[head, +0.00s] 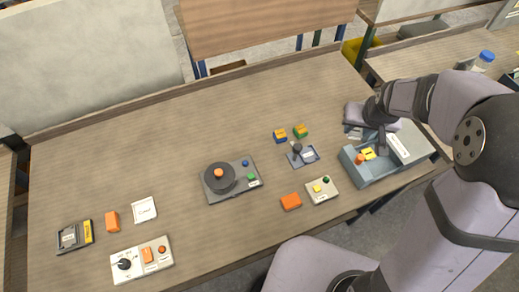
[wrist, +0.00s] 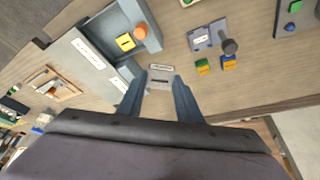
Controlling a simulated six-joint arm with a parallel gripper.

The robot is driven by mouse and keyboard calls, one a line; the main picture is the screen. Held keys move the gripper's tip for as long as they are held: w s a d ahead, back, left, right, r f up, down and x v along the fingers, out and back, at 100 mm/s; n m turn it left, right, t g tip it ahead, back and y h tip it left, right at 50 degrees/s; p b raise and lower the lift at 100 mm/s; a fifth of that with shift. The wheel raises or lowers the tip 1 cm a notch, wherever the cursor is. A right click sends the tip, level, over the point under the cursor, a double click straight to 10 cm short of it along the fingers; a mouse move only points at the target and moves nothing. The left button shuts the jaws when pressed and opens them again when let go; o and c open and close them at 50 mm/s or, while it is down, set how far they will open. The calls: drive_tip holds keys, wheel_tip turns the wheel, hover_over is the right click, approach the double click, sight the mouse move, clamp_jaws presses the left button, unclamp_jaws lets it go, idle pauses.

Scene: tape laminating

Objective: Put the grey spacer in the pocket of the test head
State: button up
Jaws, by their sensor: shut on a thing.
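The grey spacer (wrist: 160,80) is a small light-grey piece with a white label, seen between the two blue fingers of my gripper (wrist: 160,84). My gripper is shut on it. In the head view my gripper and the spacer are mostly hidden behind my wrist. The test head (head: 375,172) is a blue-grey unit at the right of the table, with an orange knob (head: 360,158) and a yellow label (head: 368,153). In the wrist view the test head (wrist: 90,45) lies left of the spacer, with an open recess (wrist: 128,68) facing it. The spacer is apart from this recess.
A small joystick plate (head: 303,157) and two coloured blocks (head: 290,133) stand left of the test head. A dial unit (head: 230,180), an orange block (head: 291,202) and a button box (head: 322,190) stand further left and nearer. The back of the table is clear.

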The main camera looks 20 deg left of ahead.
drive_tip(key=a+f+n+y+b, duration=0.1)
drive_tip(key=a+f+n+b, duration=0.15)
drive_tip(key=a, duration=0.55)
drive_tip(key=a+f+n+b, duration=0.1)
drive_tip(key=a+f+b, duration=0.2)
drive_tip(key=a, duration=0.6)
drive_tip(key=n+g+y+b, duration=0.1)
drive_tip(key=n+b, duration=0.2)
drive_tip(key=b, duration=0.1)
hover_over(253, 145)
drive_tip(key=s+d, duration=0.1)
wheel_tip(253, 145, down, 3)
drive_tip(key=shift+s+f+p, duration=0.15)
drive_tip(key=shift+f+p, duration=1.35)
drive_tip(key=shift+f, duration=3.55)
drive_tip(key=shift+f, duration=0.15)
drive_tip(key=o, duration=1)
